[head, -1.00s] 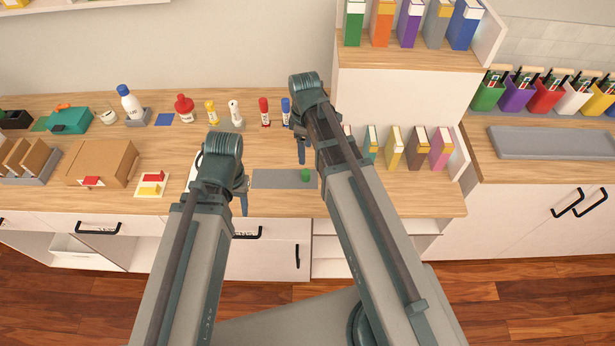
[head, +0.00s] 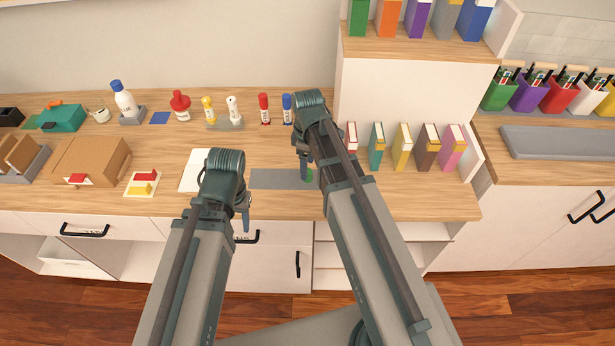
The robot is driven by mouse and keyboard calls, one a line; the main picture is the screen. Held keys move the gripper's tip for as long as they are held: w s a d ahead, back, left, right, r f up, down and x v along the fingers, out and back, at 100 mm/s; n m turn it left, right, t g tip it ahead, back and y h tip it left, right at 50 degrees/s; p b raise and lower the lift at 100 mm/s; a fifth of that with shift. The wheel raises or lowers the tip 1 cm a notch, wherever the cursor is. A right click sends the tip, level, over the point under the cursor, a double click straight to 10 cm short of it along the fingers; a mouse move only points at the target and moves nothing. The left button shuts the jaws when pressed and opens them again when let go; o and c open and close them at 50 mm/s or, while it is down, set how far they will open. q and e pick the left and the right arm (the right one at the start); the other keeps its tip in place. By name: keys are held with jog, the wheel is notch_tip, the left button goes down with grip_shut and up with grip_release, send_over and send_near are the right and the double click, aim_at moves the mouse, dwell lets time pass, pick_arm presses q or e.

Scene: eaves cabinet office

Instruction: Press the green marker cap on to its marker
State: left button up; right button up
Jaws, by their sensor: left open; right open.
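The small green cap (head: 309,175) stands on the right end of a grey mat (head: 275,179) near the front of the worktop. My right arm partly hides it. A white, capless-looking marker (head: 233,108) stands upright in a grey holder (head: 231,124) at the back; its colour mark is too small to tell. My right gripper (head: 305,160) is open, just above and behind the cap; whether it touches the cap I cannot tell. My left gripper (head: 246,218) is open and empty, at the worktop's front edge, left of the mat.
Yellow (head: 208,109), red (head: 264,109) and blue (head: 287,109) markers stand along the back near the white one. A white sheet (head: 194,172) lies left of the mat. Several box files (head: 402,148) stand to the right. The wood between mat and markers is clear.

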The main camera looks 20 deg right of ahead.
notch_tip(320, 180, down, 5)
jog(key=b, duration=0.4)
jog(key=shift+w+d+r, duration=0.1)
jog(key=shift+r, duration=0.2)
grip_shut()
